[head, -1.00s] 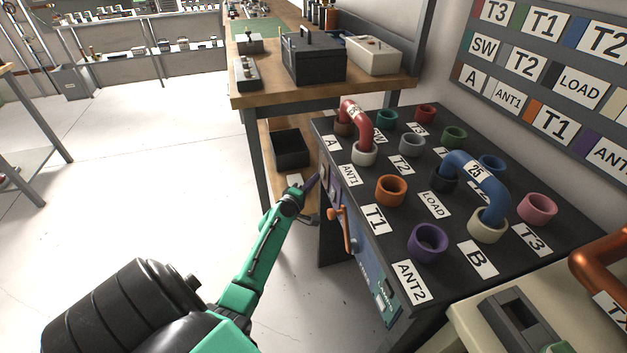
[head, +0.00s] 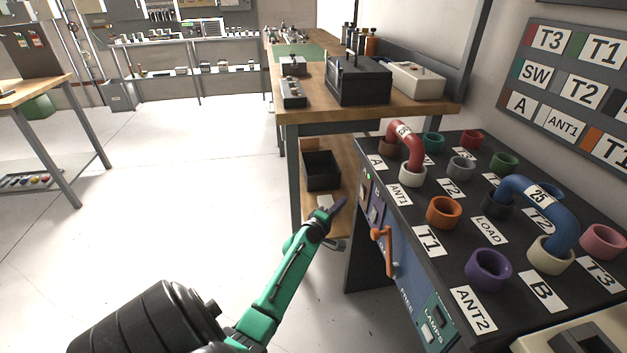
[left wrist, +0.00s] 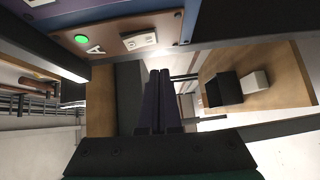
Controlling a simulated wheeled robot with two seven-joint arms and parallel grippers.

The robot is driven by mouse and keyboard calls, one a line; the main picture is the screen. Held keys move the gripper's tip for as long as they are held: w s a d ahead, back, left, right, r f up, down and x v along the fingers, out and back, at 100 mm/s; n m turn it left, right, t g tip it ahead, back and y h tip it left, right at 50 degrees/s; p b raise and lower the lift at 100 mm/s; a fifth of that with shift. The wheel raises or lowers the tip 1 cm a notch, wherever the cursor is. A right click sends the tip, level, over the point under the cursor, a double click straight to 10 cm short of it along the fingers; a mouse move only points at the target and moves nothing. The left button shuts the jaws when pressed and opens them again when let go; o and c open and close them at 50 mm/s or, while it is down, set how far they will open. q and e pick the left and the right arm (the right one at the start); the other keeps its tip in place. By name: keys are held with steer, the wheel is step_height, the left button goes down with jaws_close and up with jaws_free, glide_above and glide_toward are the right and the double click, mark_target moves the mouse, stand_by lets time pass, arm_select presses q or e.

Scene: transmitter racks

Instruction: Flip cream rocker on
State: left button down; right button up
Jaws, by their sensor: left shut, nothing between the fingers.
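My left gripper (head: 341,204) has dark purple fingers that lie together, with nothing between them. It points up and forward, just left of the cabinet's front face and apart from it. In the left wrist view the closed fingers (left wrist: 158,98) point ahead. A small cream rocker (left wrist: 139,40) sits on a brown panel marked A, beside a lit green lamp (left wrist: 82,39). The fingers are below and right of it in that view, not touching it. In the head view the brown panel (head: 364,187) is small, and I cannot tell the rocker's position. My right gripper is out of view.
An orange lever (head: 384,248) sticks out of the cabinet front near my arm. Colored sockets and a red U-link (head: 408,140) and blue U-link (head: 540,205) stand on top. A wooden bench (head: 300,108) stands behind. Open floor lies to the left.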

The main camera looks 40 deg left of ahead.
arm_select(q)
steer(key=s+d, duration=0.2)
steer(key=s, duration=0.7)
steer(key=shift+s+f+b, duration=0.2)
steer(key=shift+f+b, duration=0.15)
steer(key=shift+f, duration=0.1)
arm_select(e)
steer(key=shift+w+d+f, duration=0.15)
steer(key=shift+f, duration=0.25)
